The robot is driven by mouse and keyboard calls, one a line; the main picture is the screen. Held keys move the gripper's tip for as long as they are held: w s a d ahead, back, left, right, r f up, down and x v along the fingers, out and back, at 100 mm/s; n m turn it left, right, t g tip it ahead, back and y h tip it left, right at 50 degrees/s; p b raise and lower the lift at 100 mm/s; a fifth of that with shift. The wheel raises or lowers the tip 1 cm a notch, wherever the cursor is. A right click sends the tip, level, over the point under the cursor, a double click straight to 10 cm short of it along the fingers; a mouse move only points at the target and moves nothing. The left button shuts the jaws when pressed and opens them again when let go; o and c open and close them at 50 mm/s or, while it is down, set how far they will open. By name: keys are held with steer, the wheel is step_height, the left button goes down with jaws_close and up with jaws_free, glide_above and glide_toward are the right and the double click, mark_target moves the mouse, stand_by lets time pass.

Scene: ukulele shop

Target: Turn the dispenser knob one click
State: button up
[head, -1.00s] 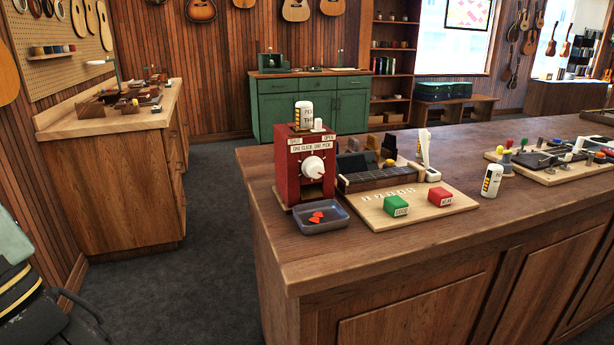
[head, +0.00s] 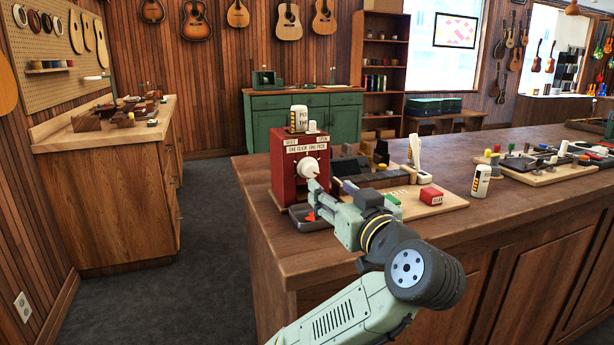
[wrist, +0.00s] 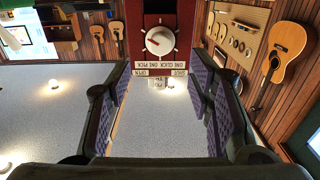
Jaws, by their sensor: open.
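The red dispenser (head: 286,178) stands upright on the wooden counter, with a label strip reading "one click one pick". Its white round knob (head: 309,168) is on the front face. In the wrist view the knob (wrist: 160,40) shows upside down at the top middle, with a dial mark and tick marks around it. My gripper (head: 314,190) is in front of the dispenser, close to the knob. In the wrist view its padded fingers (wrist: 165,95) are spread apart with nothing between them. The knob lies beyond the fingertips, apart from them. A grey tray (head: 303,222) below the dispenser is partly hidden by my gripper.
A wooden board with a red block (head: 431,196) and a green block (head: 392,199), partly behind my arm, is right of the dispenser. A white bottle (head: 481,181) stands farther right. The counter's front left corner (head: 270,243) is clear.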

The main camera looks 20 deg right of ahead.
mark_target(311, 172)
steer(key=w+p, duration=0.2)
steer(key=w, duration=0.7)
steer(key=shift+w+a, duration=0.15)
steer(key=shift+w, duration=0.05)
steer(key=shift+c, duration=0.2)
jaws_close()
steer(key=shift+f+m+b, duration=0.1)
steer(key=shift+m+b, duration=0.25)
steer(key=shift+m, duration=0.65)
steer(key=m, duration=0.3)
steer(key=shift+m, duration=0.3)
steer(key=m, duration=0.6)
steer(key=shift+a, duration=0.15)
